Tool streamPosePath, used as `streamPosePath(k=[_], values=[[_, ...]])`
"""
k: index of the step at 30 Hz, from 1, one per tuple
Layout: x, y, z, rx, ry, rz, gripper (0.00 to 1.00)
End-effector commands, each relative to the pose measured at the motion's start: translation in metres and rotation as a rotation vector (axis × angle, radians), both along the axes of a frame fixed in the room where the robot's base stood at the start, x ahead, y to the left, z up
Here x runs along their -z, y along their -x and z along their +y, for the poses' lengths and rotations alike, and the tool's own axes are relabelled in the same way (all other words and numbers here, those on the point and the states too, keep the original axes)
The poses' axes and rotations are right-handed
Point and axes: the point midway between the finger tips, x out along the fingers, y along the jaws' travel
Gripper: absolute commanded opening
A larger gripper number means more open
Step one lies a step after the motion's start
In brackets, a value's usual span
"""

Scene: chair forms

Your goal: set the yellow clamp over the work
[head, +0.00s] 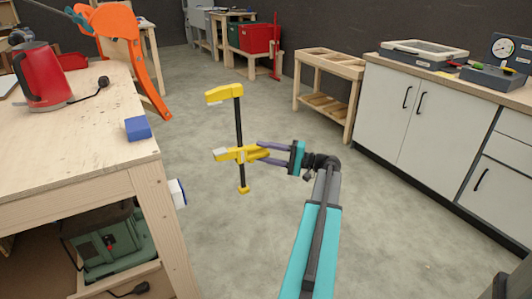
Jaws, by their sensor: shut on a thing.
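The yellow clamp (224,95) has a dark upright bar, a fixed yellow jaw at the top, a yellow sliding jaw lower down and a yellow end piece at the bottom. My gripper (261,152) is shut on its sliding jaw from the right. The clamp hangs upright in the air over the floor, right of the workbench and apart from it. An orange curved form (126,36), which may be the work, stands at the bench's far edge, with a leg reaching down past the bench's right side. A teal tool touches it at the upper left.
The wooden workbench (75,137) at left carries a red kettle (40,75) and a blue block (138,129). White cabinets (425,105) line the right side. A wooden trolley (334,64) and a red box (260,38) stand behind. The grey floor between is clear.

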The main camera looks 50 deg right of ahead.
Motion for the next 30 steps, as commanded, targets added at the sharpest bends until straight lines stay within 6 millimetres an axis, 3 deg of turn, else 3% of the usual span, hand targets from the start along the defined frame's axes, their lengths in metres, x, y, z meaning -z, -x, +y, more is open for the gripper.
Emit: streamPosePath(k=[30], values=[[-0.002,-0.023,0.059,0.0,-0.002,-0.004,0.03]])
